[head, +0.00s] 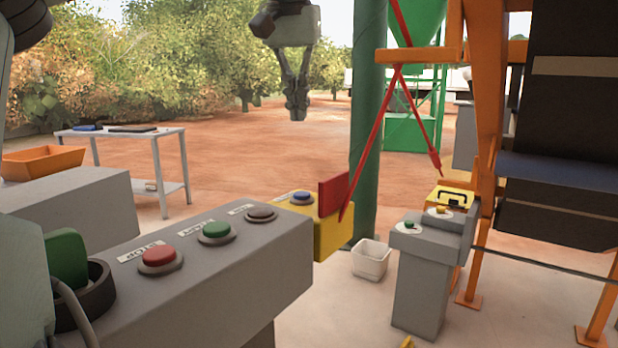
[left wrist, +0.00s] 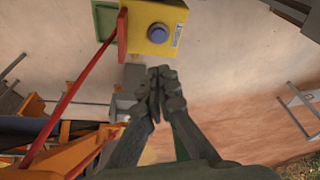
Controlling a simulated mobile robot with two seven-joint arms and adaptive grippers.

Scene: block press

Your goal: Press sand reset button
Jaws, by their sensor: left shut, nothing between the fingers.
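My left gripper (head: 297,108) hangs shut and empty, pointing down, at the top middle of the head view. In the left wrist view its closed fingertips (left wrist: 160,76) are seen just below the yellow box in the picture, apart from it. A blue button (head: 301,197) sits on a yellow box (head: 331,236); in the left wrist view the button (left wrist: 158,33) and the box (left wrist: 172,50) show clearly, with a small label too blurred to read. The grey console (head: 215,275) carries a red button (head: 159,256), a green one (head: 216,231) and a brown one (head: 261,214). My right gripper does not show.
A red panel (head: 333,194) and slanted red bar stand beside the blue button. A green post (head: 367,130) rises behind. A grey pedestal (head: 421,280) with green and yellow buttons and a white bin (head: 370,260) are right of the box. A table (head: 167,135) is at left.

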